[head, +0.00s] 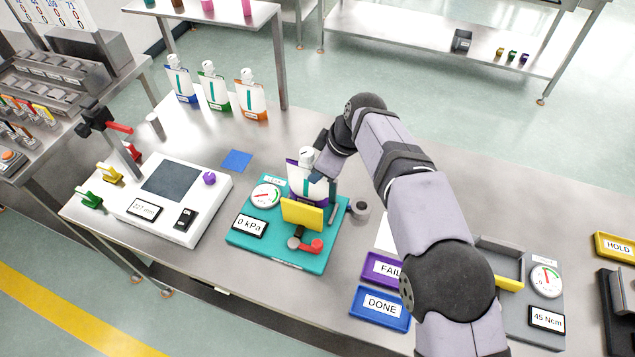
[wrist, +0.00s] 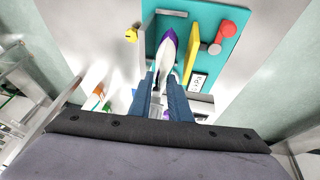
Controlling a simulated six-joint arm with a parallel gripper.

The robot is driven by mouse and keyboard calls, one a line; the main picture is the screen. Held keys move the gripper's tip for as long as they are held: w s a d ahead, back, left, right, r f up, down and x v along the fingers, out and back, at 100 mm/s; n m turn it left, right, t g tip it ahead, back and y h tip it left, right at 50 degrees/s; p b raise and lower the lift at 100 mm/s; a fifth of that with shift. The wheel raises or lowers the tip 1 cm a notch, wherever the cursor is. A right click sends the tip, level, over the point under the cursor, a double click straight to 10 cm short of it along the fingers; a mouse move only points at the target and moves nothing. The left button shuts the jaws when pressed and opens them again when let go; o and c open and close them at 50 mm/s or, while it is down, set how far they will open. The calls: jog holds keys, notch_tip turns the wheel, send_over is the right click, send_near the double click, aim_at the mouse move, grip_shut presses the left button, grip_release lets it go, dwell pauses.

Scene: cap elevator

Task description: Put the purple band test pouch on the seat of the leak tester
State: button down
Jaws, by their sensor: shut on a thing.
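The white purple band test pouch (head: 304,181) is upright with its cap on top, over the teal leak tester (head: 262,250). Its lower part is partly behind the tester's yellow plate (head: 302,214), so I cannot tell whether it touches the seat. My gripper (head: 322,177) is shut on the pouch from its right side in the head view. In the wrist view the blue fingers of my gripper (wrist: 166,88) pinch the pouch (wrist: 167,50), seen edge-on beside the yellow plate (wrist: 191,50). The tester's red handle (head: 312,246) is in front of the plate.
Three pouches with blue (head: 181,80), green (head: 213,88) and orange (head: 250,97) bands stand at the back. A white instrument (head: 172,195) is to the left. The FAIL tray (head: 383,270) and DONE tray (head: 380,307) lie front right. A small grey cup (head: 360,208) is right of the tester.

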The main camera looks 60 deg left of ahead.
aim_at(319, 182)
jog(key=shift+f+p, duration=0.8)
jog(key=shift+f, duration=1.7)
jog(key=c, duration=1.6)
grip_release()
jog(key=shift+c, duration=0.2)
jog(key=b+v, duration=0.3)
jog(key=v, duration=0.9)
jog(key=shift+b, duration=0.4)
